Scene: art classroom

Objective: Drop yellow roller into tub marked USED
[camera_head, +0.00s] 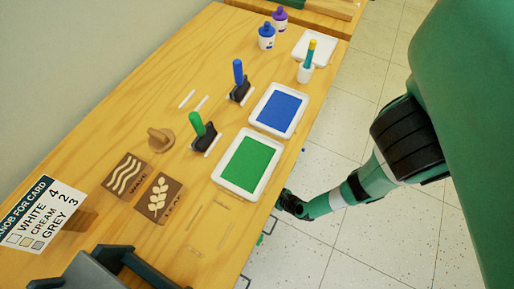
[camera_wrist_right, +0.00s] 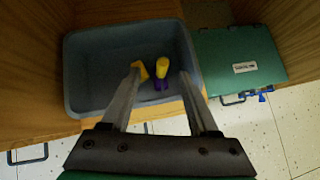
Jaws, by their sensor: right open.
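In the right wrist view a grey tub (camera_wrist_right: 85,75) stands below my right gripper (camera_wrist_right: 157,82). No marking on the tub is readable. Two yellow pieces show between the fingertips: one (camera_wrist_right: 142,68) beside the left finger, and another (camera_wrist_right: 162,66) with a purple part (camera_wrist_right: 161,84) under it. They appear to be in the tub; I cannot tell whether they are one roller or separate things. The right fingers are spread apart, with no grip visible. In the head view the right arm reaches down beside the table's edge, its fingertips hidden. My left gripper is not seen.
A green box (camera_wrist_right: 240,60) with a small white label stands right of the tub. On the table are a green ink tray (camera_head: 247,163), a blue ink tray (camera_head: 279,110), a green-handled roller (camera_head: 198,125), a blue-handled roller (camera_head: 239,72) and bottles (camera_head: 267,38).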

